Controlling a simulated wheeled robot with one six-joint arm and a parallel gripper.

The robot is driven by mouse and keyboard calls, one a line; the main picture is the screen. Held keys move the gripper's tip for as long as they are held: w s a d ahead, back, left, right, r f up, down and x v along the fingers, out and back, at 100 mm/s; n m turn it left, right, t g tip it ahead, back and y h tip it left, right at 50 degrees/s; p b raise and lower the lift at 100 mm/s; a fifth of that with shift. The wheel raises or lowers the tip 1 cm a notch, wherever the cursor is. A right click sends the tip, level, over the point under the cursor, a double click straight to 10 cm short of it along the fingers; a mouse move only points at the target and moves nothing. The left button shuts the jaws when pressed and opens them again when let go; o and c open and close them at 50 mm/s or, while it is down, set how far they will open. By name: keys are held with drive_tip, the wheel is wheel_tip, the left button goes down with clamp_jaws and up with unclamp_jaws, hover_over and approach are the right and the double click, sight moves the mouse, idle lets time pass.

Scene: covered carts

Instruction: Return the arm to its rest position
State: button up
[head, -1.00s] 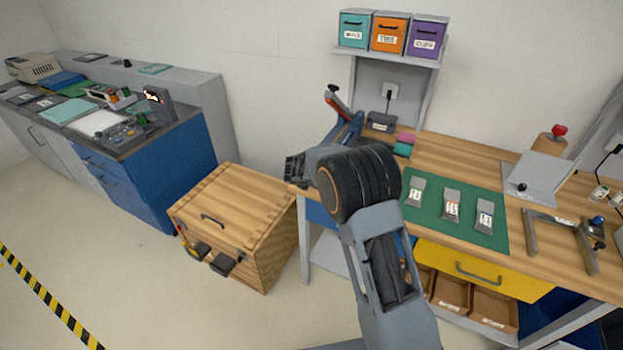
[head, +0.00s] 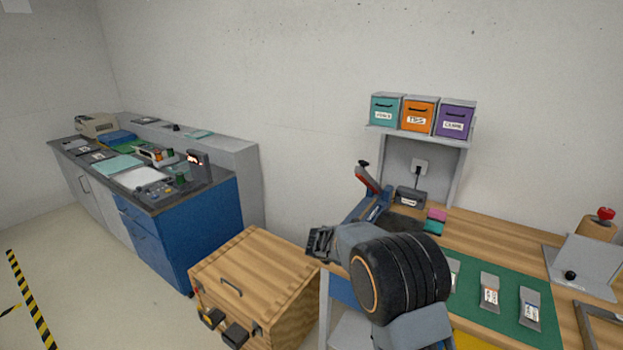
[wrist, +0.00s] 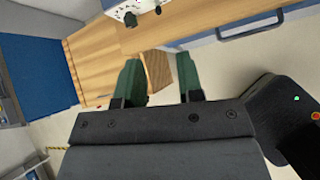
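My gripper (wrist: 160,82) shows in the wrist view with its two green fingers apart and nothing between them. In the head view my gripper (head: 320,243) is at the end of my bent arm, in front of the workbench's left end and above the right side of the wooden box (head: 255,270). Its fingers are too small to judge there. In the wrist view the wooden box (wrist: 90,65) lies beyond the fingers, to the left.
The workbench (head: 490,236) carries a green mat (head: 512,276) with several grey holders. Teal, orange (head: 418,114) and purple bins stand on a shelf above. A blue cabinet (head: 215,225) stands left. Open floor (head: 100,300) lies at the lower left.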

drive_tip(key=s+d+m+g, duration=0.3)
drive_tip(key=s+m+g, duration=0.1)
drive_tip(key=s+m, duration=0.85)
drive_tip(key=s+r+m+y, duration=0.1)
drive_tip(key=s+r+m, duration=0.3)
drive_tip(key=s, duration=0.3)
drive_tip(key=s+d+r+m+y, duration=0.1)
drive_tip(key=s+r+m+y, duration=0.1)
drive_tip(key=s+r+m, duration=0.2)
drive_tip(key=s+d+r+m+t+y, duration=0.1)
drive_tip(key=s+r+m, duration=0.3)
drive_tip(key=s, duration=0.5)
drive_tip(key=shift+s+m+y, duration=0.3)
drive_tip(key=shift+m, duration=0.75)
drive_tip(key=shift+r, duration=0.1)
